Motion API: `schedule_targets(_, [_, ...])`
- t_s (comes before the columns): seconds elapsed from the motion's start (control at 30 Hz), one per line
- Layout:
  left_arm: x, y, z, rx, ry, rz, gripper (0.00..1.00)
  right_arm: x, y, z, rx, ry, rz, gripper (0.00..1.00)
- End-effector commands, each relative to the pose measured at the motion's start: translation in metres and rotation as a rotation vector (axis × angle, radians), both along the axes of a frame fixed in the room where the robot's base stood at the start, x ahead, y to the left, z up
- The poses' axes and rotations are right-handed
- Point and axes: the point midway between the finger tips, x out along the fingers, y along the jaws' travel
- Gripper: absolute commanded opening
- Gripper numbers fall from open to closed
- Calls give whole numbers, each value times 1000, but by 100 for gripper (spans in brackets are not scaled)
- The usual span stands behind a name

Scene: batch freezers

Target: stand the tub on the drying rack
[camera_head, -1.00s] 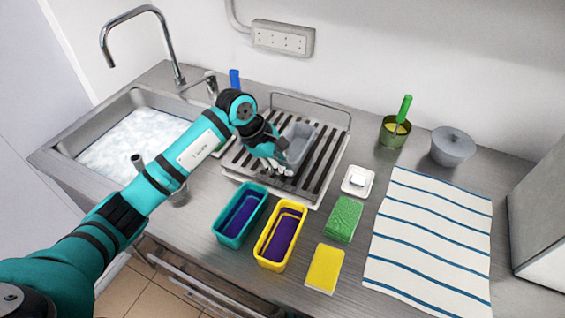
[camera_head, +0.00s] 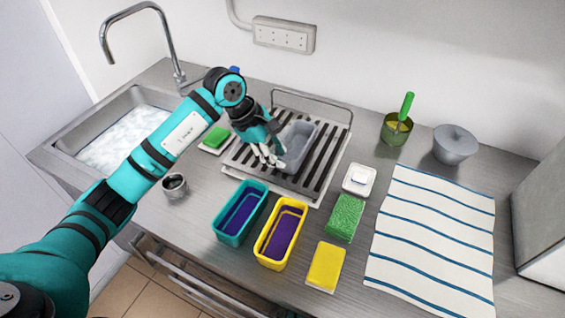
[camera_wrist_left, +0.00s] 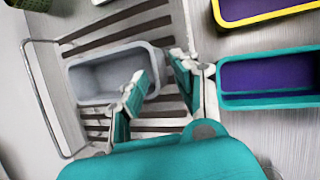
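The grey tub (camera_head: 299,140) stands on the slatted drying rack (camera_head: 325,170), its open top facing up. My left gripper (camera_head: 268,160) is just left of the tub, above the slats, with its fingers apart. In the left wrist view the tub (camera_wrist_left: 92,79) lies over the dark slats. The fingers of my left gripper (camera_wrist_left: 160,88) are spread with nothing held between them. One finger overlaps the near end of the tub in that view; I cannot tell whether it touches. My right gripper is in neither view.
A teal tub (camera_head: 221,231) and a yellow tub (camera_head: 263,256) with purple contents stand in front of the rack. A green sponge (camera_head: 345,216), yellow sponge (camera_head: 326,267) and striped towel (camera_head: 430,240) lie to the right. A metal cup (camera_head: 174,186) stands near the sink (camera_head: 75,150).

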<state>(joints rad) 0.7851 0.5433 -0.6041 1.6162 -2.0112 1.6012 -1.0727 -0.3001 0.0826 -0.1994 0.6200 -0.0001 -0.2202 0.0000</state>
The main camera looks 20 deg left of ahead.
Motion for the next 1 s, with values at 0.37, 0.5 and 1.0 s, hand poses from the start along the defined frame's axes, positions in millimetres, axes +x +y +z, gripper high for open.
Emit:
schedule_targets(0.37, [-11, 29, 61, 2, -2, 1, 29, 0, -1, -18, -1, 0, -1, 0])
schedule_targets(0.5, [-12, 32, 69, 1, 0, 1, 29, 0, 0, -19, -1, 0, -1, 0])
schedule_targets(1.0, [-13, 33, 71, 1, 0, 1, 29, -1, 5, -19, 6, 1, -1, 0])
